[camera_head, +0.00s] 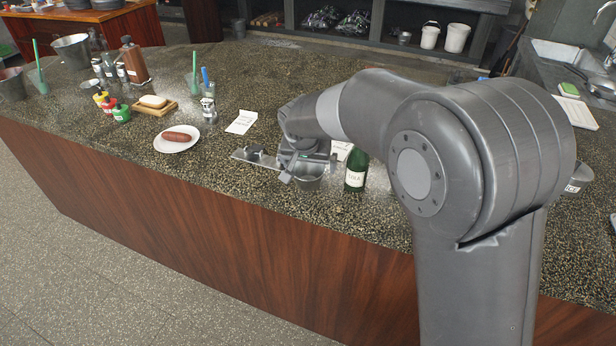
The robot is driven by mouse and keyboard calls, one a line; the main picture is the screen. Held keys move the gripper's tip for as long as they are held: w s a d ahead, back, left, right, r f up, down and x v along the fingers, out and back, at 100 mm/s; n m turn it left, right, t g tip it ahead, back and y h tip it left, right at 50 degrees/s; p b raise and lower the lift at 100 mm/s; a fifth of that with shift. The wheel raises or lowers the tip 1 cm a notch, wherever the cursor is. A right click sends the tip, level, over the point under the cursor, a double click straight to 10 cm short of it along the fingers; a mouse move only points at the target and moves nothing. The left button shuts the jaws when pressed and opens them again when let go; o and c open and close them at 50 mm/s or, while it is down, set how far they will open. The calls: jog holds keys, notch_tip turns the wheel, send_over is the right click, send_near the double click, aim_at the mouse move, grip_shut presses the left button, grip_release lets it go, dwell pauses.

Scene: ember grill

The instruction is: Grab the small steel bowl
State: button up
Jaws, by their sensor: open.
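A small steel bowl (309,181) sits on the speckled dark counter (240,182), close to the counter's front edge. My gripper (308,167) is right at the bowl, with its fingers low over the rim. The fingers are open. One finger shows at the bowl's left side; the other is partly hidden, and I cannot tell whether either touches the bowl. The gripper and arm cover the bowl's upper back part.
A green bottle (356,170) stands just right of the bowl. A flat metal piece (240,156) lies to the left. The counter between plate and metal piece is clear.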

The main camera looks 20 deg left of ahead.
aim_at(309, 178)
jog(key=x, duration=0.5)
jog(key=shift+s+a+f, duration=0.15)
jog(key=shift+a, duration=0.05)
jog(key=c, duration=0.9)
